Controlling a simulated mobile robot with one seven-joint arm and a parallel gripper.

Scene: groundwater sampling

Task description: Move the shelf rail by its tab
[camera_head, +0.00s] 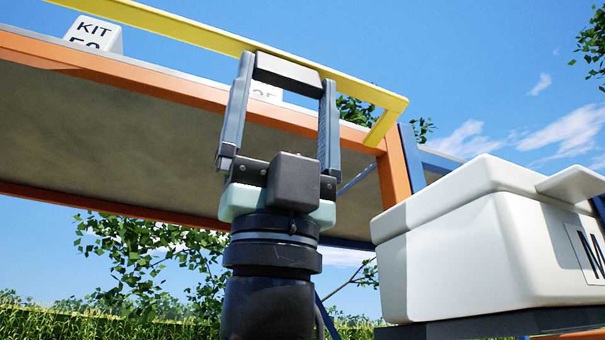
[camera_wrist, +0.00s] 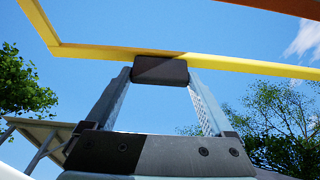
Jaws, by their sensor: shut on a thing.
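The yellow shelf rail (camera_head: 200,36) runs along the front of the orange-edged shelf (camera_head: 225,101), with a bent end at the right. In the wrist view the rail (camera_wrist: 95,51) crosses the upper part of the picture. A dark tab (camera_head: 288,74) hangs at the rail. My gripper (camera_head: 286,84) points up, with its two fingers on either side of the tab. It is shut on the tab, which also shows between the fingers in the wrist view (camera_wrist: 160,70).
A white box marked KIT (camera_head: 96,34) stands on the shelf behind the rail, and another labelled box (camera_head: 267,91) is mostly hidden. A large white lidded case (camera_head: 470,245) stands on a dark surface at the lower right. Blue posts (camera_head: 411,158) rise beside the shelf's right end.

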